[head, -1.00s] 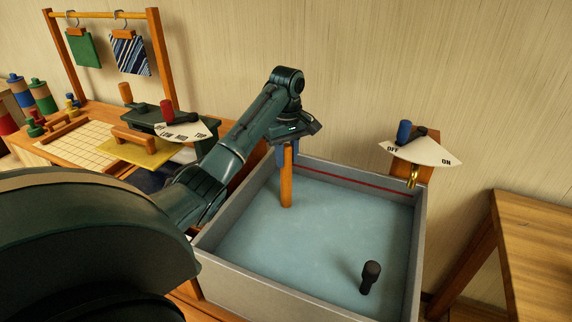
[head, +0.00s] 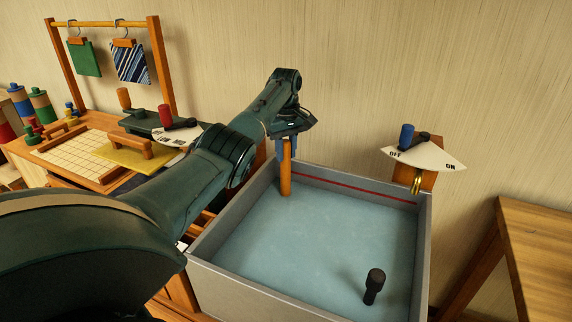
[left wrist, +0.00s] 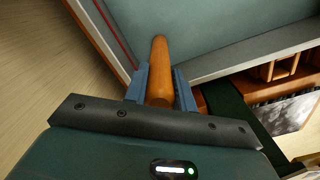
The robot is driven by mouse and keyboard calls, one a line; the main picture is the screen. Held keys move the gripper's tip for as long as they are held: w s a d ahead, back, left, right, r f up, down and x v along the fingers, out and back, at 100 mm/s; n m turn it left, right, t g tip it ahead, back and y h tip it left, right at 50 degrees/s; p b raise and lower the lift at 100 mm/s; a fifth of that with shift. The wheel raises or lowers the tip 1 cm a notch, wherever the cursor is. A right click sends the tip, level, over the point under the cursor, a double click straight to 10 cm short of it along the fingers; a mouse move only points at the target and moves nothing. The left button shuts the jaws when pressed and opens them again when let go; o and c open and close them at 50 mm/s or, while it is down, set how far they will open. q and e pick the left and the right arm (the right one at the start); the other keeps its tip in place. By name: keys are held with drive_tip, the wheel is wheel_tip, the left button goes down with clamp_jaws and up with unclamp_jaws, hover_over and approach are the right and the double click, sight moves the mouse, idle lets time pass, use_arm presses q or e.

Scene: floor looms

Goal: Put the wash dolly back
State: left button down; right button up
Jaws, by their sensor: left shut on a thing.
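The wash dolly (head: 285,178) is an orange-brown wooden rod, roughly upright in the head view near the back left corner of the grey wash tub (head: 215,278). My left gripper (head: 287,148) is shut on its upper part. In the left wrist view the rod (left wrist: 158,75) lies between the two blue fingers (left wrist: 158,88). Its lower end shows against the pale blue water (head: 310,240); I cannot tell whether it touches or hangs above. My right gripper is not in view.
A black plug-like knob (head: 374,287) stands in the tub. An OFF/ON dial (head: 425,157) is behind it. A wooden table (head: 540,240) stands at right. At left are a gridded work board (head: 85,155), a yellow sheet (head: 135,157) and a rack with hung cloths (head: 130,62).

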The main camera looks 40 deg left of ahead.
sight(286, 165)
use_arm(q)
drive_tip(key=shift+f, duration=2.25)
drive_tip(key=shift+f, duration=0.1)
drive_tip(key=shift+f, duration=0.15)
drive_tip(key=c, duration=1.2)
unclamp_jaws()
drive_tip(key=shift+o, duration=0.3)
drive_tip(key=r, duration=1.3)
drive_tip(key=shift+w+d+r, duration=0.15)
drive_tip(key=shift+w+d, duration=0.1)
drive_tip(key=shift+d, duration=0.1)
